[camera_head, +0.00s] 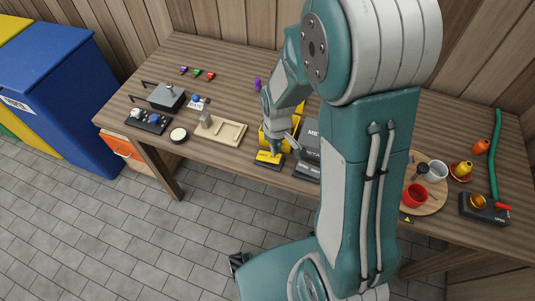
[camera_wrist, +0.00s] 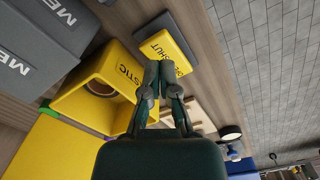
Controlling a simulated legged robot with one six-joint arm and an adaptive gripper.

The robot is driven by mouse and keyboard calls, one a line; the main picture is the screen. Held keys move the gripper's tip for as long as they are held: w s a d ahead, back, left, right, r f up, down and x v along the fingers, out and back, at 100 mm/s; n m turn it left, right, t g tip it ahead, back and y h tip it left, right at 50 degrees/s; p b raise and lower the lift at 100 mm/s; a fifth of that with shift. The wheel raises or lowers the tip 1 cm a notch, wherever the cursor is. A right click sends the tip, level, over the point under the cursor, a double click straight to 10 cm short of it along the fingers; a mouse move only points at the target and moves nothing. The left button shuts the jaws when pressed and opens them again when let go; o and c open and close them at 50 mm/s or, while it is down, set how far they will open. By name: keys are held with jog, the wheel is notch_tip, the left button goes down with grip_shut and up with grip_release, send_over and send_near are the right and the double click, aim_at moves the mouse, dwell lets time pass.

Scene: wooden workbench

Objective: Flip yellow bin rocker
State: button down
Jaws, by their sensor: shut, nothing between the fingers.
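The yellow bin rocker (camera_head: 268,158) is a yellow plate on a dark base at the bench's front edge. In the wrist view the rocker (camera_wrist: 158,43) shows the word SHUT, and lettering at its other end is partly hidden by my fingers. The yellow bin (camera_head: 267,136) stands just behind it, and its open mouth shows in the wrist view (camera_wrist: 97,75). My gripper (camera_wrist: 161,68) is shut and empty, its fingertips over the rocker's near end; I cannot tell whether they touch. The gripper also shows in the head view (camera_head: 275,150). I cannot tell which way the rocker is tilted.
A grey metal bin (camera_head: 309,140) stands close at the right of the yellow one. A wooden tray (camera_head: 229,133) lies to the left. A round board (camera_head: 432,200) with cups is at the right. My arm hides much of the bench's middle.

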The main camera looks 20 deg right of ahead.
jog(key=shift+f, duration=1.45)
dwell(1.1)
jog(key=shift+r, duration=3.5)
jog(key=shift+r, duration=0.2)
jog(key=s+r+m+t, duration=0.2)
jog(key=s+r, duration=0.5)
jog(key=r, duration=0.3)
jog(key=s+r+m+t, duration=0.2)
jog(key=s+r+t, duration=0.1)
jog(key=s+r, duration=0.4)
notch_tip(320, 180, up, 3)
jog(key=shift+r+m+t, duration=0.1)
jog(key=shift+m+t, duration=0.2)
jog(key=shift+m, duration=0.1)
jog(key=shift+s, duration=0.1)
